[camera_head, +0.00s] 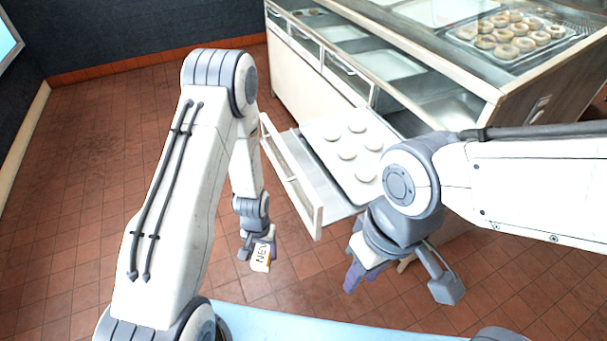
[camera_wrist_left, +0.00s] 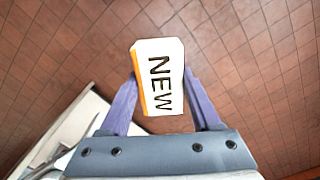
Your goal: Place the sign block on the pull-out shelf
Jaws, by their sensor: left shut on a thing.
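The sign block (camera_head: 261,257) is white with an orange edge and dark letters. In the left wrist view the sign block (camera_wrist_left: 161,78) reads "NEW" and sits between the two purple fingers. My left gripper (camera_head: 259,248) is shut on it and holds it above the tiled floor, left of the open drawer. The pull-out shelf (camera_head: 312,217) is drawn out of the counter and carries a white tray with several pale round pieces. My right gripper (camera_head: 402,285) is in front of the shelf, with its fingers spread wide apart and nothing seen between them.
The counter (camera_head: 308,78) with a glass display stands at the back right, with several doughnuts on a rack (camera_head: 510,38) inside. A pale blue surface (camera_head: 300,326) lies at the front edge. The tiled floor on the left is clear.

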